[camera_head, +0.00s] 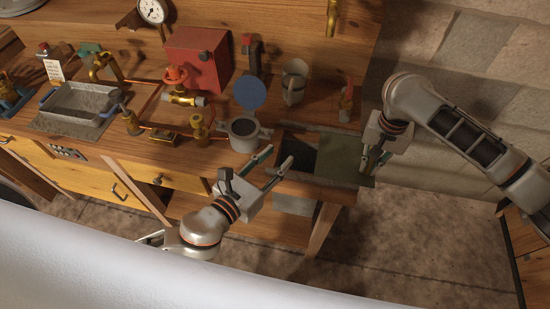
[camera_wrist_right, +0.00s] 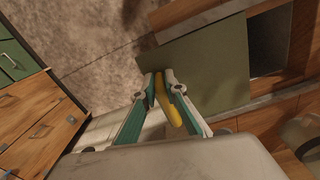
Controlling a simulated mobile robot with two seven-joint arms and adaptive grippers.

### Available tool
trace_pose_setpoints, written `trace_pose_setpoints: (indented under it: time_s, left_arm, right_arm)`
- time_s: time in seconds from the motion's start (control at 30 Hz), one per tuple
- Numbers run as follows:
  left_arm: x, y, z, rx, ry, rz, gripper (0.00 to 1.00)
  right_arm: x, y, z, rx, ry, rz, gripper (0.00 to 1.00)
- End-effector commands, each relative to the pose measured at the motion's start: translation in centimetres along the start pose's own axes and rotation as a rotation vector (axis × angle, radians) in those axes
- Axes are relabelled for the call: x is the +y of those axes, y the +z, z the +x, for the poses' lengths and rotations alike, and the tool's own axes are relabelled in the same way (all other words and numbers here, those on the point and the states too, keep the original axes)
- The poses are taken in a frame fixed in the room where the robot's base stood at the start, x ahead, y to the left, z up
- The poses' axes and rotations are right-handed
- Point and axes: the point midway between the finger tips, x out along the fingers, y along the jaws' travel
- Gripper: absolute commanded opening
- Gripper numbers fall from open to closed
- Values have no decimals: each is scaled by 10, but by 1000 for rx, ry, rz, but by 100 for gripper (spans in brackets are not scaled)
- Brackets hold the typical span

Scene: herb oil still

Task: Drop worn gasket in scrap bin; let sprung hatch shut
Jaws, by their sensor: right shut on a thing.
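The sprung hatch is a flat olive-green panel (camera_head: 338,152) at the bench's right end, also in the right wrist view (camera_wrist_right: 210,72). It stands open beside the dark opening of the scrap bin (camera_head: 300,152). My right gripper (camera_head: 370,163) is at the panel's right edge. In the right wrist view its fingers (camera_wrist_right: 160,78) are shut on a yellow handle (camera_wrist_right: 168,103) at the panel's edge. My left gripper (camera_head: 276,158) is open, its fingertips just left of the bin opening. I see nothing between its fingers. I cannot make out the worn gasket.
A grey round pot (camera_head: 244,133) with a raised blue lid (camera_head: 250,93) stands left of the bin. Brass valves and copper pipes, a red box (camera_head: 197,58), a metal jug (camera_head: 294,82) and a grey tray (camera_head: 67,101) crowd the bench.

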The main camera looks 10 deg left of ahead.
Motion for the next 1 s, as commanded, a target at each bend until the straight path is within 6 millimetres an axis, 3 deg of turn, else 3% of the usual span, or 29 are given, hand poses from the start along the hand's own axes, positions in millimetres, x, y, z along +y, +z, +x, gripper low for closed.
trace_pose_setpoints:
  time_s: [1.0]
  left_arm:
    - [0, 0, 0, 0, 0, 0, 33]
  right_arm:
    - [-87, 15, -1, 5, 0, 3, 0]
